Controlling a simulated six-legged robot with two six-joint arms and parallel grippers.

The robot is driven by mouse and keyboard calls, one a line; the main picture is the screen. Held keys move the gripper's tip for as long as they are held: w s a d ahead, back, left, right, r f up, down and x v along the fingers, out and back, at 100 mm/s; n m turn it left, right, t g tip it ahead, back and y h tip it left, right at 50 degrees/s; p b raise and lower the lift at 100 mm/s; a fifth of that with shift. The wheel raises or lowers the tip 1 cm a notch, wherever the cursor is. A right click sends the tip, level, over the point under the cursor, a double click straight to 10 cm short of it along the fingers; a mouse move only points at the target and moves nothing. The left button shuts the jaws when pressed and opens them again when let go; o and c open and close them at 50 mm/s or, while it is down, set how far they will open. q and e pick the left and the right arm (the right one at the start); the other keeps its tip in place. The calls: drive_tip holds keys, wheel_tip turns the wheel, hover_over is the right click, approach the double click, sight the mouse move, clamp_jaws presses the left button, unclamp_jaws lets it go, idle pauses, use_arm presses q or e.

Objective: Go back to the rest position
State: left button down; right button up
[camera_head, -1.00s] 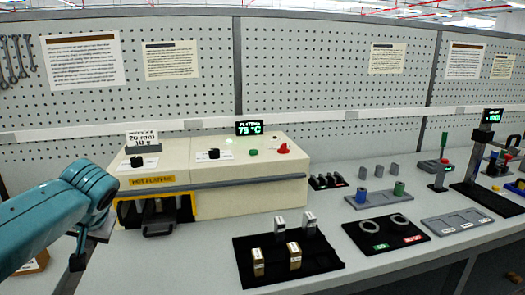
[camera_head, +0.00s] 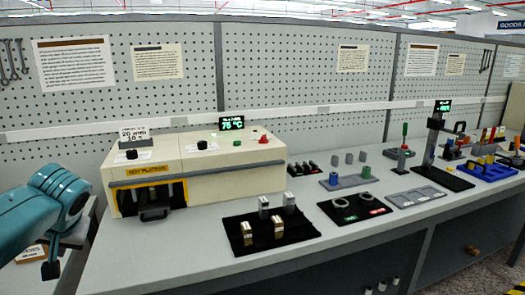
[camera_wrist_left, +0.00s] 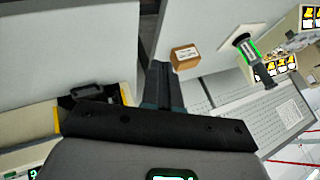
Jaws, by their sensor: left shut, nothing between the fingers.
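My left gripper (camera_head: 51,270) hangs at the end of the teal arm at the lower left in the head view, left of the bench's edge. In the left wrist view its dark fingers (camera_wrist_left: 162,82) are together, with nothing between them. The cream hot platens machine (camera_head: 195,172) stands on the bench to the right of the gripper, apart from it. Its yellow-framed opening with a dark handle (camera_head: 153,213) faces front. My right gripper is in neither view.
A black tray (camera_head: 265,250) with several small blocks stands right of the machine. Further right are a black mat with two rings (camera_head: 352,207), a grey tray (camera_head: 415,196) and a stand (camera_head: 434,150). A cardboard box (camera_wrist_left: 186,57) shows beyond the fingers in the wrist view.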

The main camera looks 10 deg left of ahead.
use_arm(q)
drive_tip(key=w+d+f+m+h+p, duration=0.1)
drive_tip(key=w+d+f+m+h, duration=0.2)
drive_tip(key=d+f, duration=0.75)
drive_tip(key=w+d+f+m+h+p, duration=0.1)
drive_tip(key=w+d+f+m+h, duration=0.15)
drive_tip(key=d+f, duration=0.8)
drive_tip(key=s+d+f+h+p, duration=0.1)
drive_tip(key=s+d+f+h, duration=0.15)
drive_tip(key=d+f, duration=0.2)
drive_tip(key=s+d+f+g+h, duration=0.1)
drive_tip(key=s+d+f, duration=0.2)
drive_tip(key=f, duration=0.3)
drive_tip(key=s+d+f+h+p, duration=0.1)
drive_tip(key=s+d+f, duration=0.1)
drive_tip(key=d+f, duration=0.25)
drive_tip(key=s+d+f+n, duration=0.1)
drive_tip(key=s+d+f, duration=0.1)
drive_tip(key=s, duration=0.4)
drive_tip(key=s+d+f+n+g+h+p, duration=0.1)
drive_tip(key=s+d+f, duration=0.2)
drive_tip(key=s, duration=0.3)
drive_tip(key=shift+s+f, duration=0.3)
drive_tip(key=shift+f, duration=0.15)
